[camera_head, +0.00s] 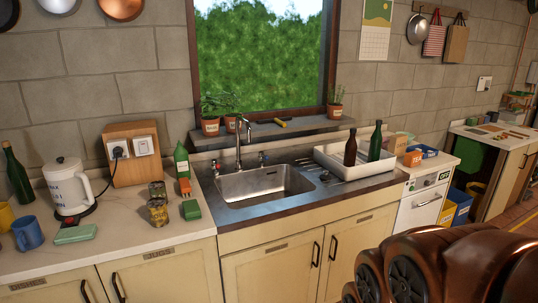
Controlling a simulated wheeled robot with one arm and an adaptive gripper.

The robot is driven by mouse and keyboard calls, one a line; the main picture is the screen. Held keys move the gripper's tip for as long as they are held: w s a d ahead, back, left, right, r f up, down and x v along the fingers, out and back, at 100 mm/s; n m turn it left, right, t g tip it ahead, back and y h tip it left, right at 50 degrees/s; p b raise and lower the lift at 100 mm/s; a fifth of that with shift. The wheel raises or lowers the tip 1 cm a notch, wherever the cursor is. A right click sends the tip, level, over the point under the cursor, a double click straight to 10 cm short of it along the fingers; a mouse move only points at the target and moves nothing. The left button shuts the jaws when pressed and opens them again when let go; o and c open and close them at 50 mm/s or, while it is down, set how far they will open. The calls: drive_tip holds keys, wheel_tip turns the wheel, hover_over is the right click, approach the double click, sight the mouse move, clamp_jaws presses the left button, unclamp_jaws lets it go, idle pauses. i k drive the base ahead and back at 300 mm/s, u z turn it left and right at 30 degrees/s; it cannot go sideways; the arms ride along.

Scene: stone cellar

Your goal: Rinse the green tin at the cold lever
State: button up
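The sink (262,186) is set in a steel top under the window, and its basin looks empty. A tall tap (239,140) stands behind it. A lever with a red mark (215,166) is left of the tap; a lever with a blue mark (262,157) is right of it. Two tins stand left of the sink: a front one (158,212) and a back one (157,190), both yellowish-olive. A flat pale green case (75,234) lies farther left. I cannot tell which of these is the green tin. My gripper is out of view.
A green block (191,210) and a green bottle (181,161) stand near the sink's left edge. A white kettle (67,187) and blue mug (27,233) are far left. A white rack (335,163) with bottles is right. My copper-coloured arm fills the lower right.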

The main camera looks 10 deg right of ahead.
sight(261, 153)
drive_tip(key=u, duration=0.3)
drive_tip(key=i, duration=0.9)
drive_tip(key=u, duration=0.35)
